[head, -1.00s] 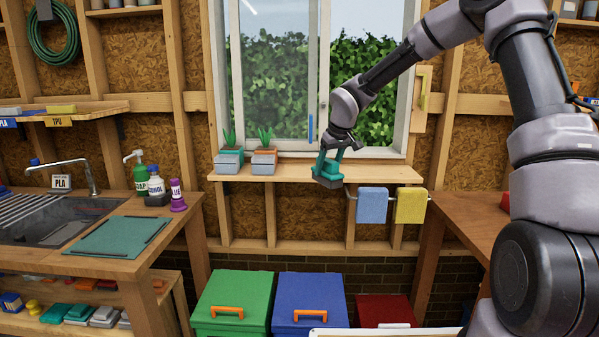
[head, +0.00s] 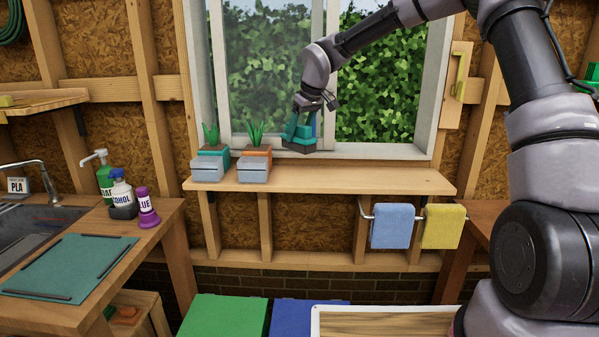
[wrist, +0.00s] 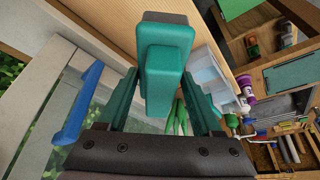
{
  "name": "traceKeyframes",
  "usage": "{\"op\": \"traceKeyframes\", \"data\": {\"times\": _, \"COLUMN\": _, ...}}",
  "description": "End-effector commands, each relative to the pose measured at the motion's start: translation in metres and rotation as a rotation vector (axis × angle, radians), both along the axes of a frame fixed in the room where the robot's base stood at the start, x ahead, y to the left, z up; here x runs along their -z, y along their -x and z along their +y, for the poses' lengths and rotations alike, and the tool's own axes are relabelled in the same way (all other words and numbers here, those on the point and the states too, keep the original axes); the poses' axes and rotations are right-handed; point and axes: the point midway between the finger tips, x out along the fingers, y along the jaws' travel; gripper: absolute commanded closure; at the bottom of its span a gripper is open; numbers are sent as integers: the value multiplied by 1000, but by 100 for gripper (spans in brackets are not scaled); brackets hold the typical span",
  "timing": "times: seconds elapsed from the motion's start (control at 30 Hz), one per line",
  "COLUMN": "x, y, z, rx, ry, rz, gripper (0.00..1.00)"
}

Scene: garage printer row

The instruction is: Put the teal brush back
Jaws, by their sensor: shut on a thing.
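The teal brush (head: 299,135) is in my gripper (head: 302,121), in front of the window's bottom frame and right of the two planters. It has a teal body and a dark grey underside. In the wrist view the brush (wrist: 166,65) sits between the two teal fingers of my gripper (wrist: 163,90), its dark end pointing away from the wrist. The brush appears to be above the wooden shelf (head: 370,180); I cannot tell the exact gap.
Two planters with green leaves (head: 210,165) (head: 254,166) stand on the shelf's left part. The shelf's right part is clear. Blue (head: 392,226) and yellow (head: 442,226) towels hang below it. A blue window handle (wrist: 77,105) shows in the wrist view. Bottles (head: 121,195) stand on the left bench.

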Motion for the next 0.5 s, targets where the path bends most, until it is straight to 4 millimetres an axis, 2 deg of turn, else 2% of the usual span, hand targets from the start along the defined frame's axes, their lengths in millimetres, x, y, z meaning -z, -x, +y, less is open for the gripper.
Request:
{"op": "traceKeyframes", "data": {"times": 0.3, "x": 53, "y": 1, "z": 0, "rx": -1, "ry": 1, "rz": 3, "gripper": 94}}
{"op": "traceKeyframes", "data": {"times": 0.5, "x": 69, "y": 0, "z": 0, "rx": 0, "ry": 1, "rz": 3, "gripper": 94}}
